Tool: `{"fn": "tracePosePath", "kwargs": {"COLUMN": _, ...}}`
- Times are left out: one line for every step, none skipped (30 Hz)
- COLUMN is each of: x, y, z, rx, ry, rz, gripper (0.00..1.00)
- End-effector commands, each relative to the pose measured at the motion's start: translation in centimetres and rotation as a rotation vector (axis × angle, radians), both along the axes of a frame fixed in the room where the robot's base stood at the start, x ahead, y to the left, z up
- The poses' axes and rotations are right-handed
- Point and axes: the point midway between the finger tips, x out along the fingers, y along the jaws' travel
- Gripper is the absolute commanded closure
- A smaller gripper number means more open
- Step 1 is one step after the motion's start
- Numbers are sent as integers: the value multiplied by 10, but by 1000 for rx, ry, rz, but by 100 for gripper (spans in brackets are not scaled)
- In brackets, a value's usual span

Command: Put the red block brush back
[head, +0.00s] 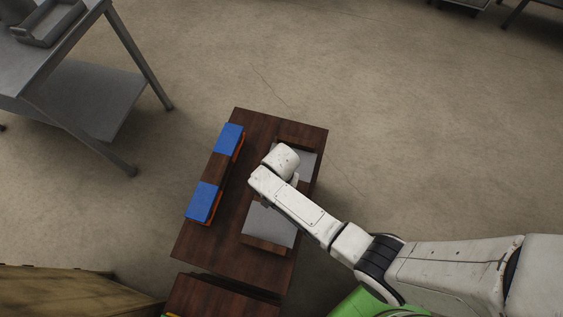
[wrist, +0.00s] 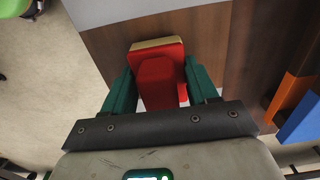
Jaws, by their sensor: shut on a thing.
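In the wrist view, the red block brush (wrist: 157,78) is a red block with a smaller raised red part and a pale cream edge. My gripper (wrist: 158,72) has its two green fingers closed on either side of it. The brush is over the dark wooden table (wrist: 210,50); I cannot tell whether it touches the surface. In the head view, my white arm reaches over the wooden table (head: 240,135), and its wrist hides the gripper and the brush.
Two blue blocks (head: 203,201) (head: 229,139) with orange beneath stand along the table's left side. Light grey plates (head: 268,226) (head: 307,163) lie on its right half. A metal table (head: 60,50) stands at upper left, a wooden box (head: 60,290) at lower left. Open floor surrounds the far side.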

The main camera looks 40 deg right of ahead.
Motion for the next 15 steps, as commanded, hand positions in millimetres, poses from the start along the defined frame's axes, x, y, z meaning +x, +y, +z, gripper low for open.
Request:
{"fn": "tracePosePath", "kwargs": {"x": 0, "y": 0, "z": -2, "rx": 0, "ry": 0, "rz": 0, "gripper": 70}}
{"fn": "tracePosePath", "kwargs": {"x": 0, "y": 0, "z": -3, "rx": 0, "ry": 0, "rz": 0, "gripper": 70}}
{"fn": "tracePosePath", "kwargs": {"x": 0, "y": 0, "z": -3, "rx": 0, "ry": 0, "rz": 0, "gripper": 70}}
{"fn": "tracePosePath", "kwargs": {"x": 0, "y": 0, "z": -2, "rx": 0, "ry": 0, "rz": 0, "gripper": 70}}
{"fn": "tracePosePath", "kwargs": {"x": 0, "y": 0, "z": -2, "rx": 0, "ry": 0, "rz": 0, "gripper": 70}}
{"fn": "tracePosePath", "kwargs": {"x": 0, "y": 0, "z": -2, "rx": 0, "ry": 0, "rz": 0, "gripper": 70}}
{"fn": "tracePosePath", "kwargs": {"x": 0, "y": 0, "z": -2, "rx": 0, "ry": 0, "rz": 0, "gripper": 70}}
{"fn": "tracePosePath", "kwargs": {"x": 0, "y": 0, "z": -2, "rx": 0, "ry": 0, "rz": 0, "gripper": 70}}
{"fn": "tracePosePath", "kwargs": {"x": 0, "y": 0, "z": -3, "rx": 0, "ry": 0, "rz": 0, "gripper": 70}}
{"fn": "tracePosePath", "kwargs": {"x": 0, "y": 0, "z": -4, "rx": 0, "ry": 0, "rz": 0, "gripper": 70}}
{"fn": "tracePosePath", "kwargs": {"x": 0, "y": 0, "z": -5, "rx": 0, "ry": 0, "rz": 0, "gripper": 70}}
{"fn": "tracePosePath", "kwargs": {"x": 0, "y": 0, "z": -6, "rx": 0, "ry": 0, "rz": 0, "gripper": 70}}
{"fn": "tracePosePath", "kwargs": {"x": 0, "y": 0, "z": -5, "rx": 0, "ry": 0, "rz": 0, "gripper": 39}}
{"fn": "tracePosePath", "kwargs": {"x": 0, "y": 0, "z": -5, "rx": 0, "ry": 0, "rz": 0, "gripper": 36}}
{"fn": "tracePosePath", "kwargs": {"x": 0, "y": 0, "z": -5, "rx": 0, "ry": 0, "rz": 0, "gripper": 32}}
